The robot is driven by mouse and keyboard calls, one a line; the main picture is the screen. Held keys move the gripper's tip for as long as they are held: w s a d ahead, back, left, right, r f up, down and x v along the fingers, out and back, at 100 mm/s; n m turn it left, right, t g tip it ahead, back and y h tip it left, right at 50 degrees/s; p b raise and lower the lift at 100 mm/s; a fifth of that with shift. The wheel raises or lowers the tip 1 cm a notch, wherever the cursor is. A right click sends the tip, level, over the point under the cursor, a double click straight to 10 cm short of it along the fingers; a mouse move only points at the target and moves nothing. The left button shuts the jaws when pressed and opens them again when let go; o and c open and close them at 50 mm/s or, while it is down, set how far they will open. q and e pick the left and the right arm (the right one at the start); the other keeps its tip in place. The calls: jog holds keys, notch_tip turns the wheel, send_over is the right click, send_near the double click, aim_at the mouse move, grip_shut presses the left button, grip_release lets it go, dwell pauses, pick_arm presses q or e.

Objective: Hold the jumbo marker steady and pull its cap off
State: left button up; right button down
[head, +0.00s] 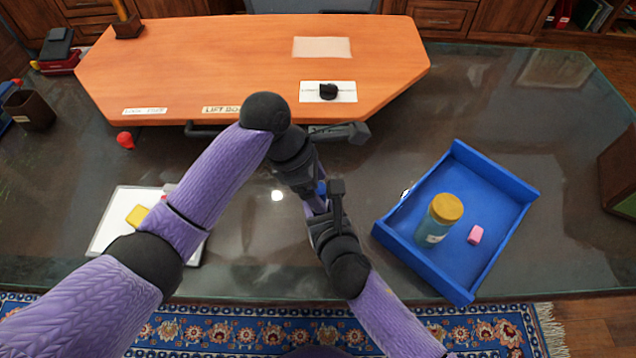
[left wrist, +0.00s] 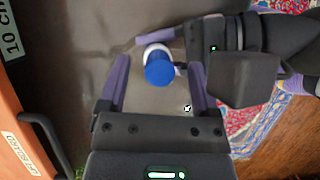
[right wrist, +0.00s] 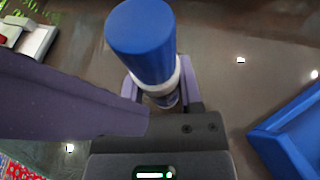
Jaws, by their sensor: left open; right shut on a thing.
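The jumbo marker has a blue cap (right wrist: 140,40) and a white body (right wrist: 166,92). My right gripper (right wrist: 160,98) is shut on the white body, below the cap, in the right wrist view. In the left wrist view the blue cap (left wrist: 160,70) points toward the camera, between the two spread fingers of my left gripper (left wrist: 160,88), with a gap to each. In the head view a little of the blue cap (head: 321,188) shows between my two grippers; most of the marker is hidden there by my arms.
A blue tray (head: 457,285) at the right holds a yellow-lidded jar (head: 440,222) and a pink block (head: 475,235). A whiteboard (head: 108,228) with a yellow block (head: 136,216) lies at the left. An orange raised board (head: 220,60) stands behind on the dark glass desk (head: 530,110).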

pick_arm(q)
jog(key=shift+d+f, duration=0.15)
jog(key=shift+f, duration=0.35)
grip_shut()
jog(key=shift+r, duration=2.45)
pick_arm(e)
jog(key=shift+c, duration=1)
grip_release()
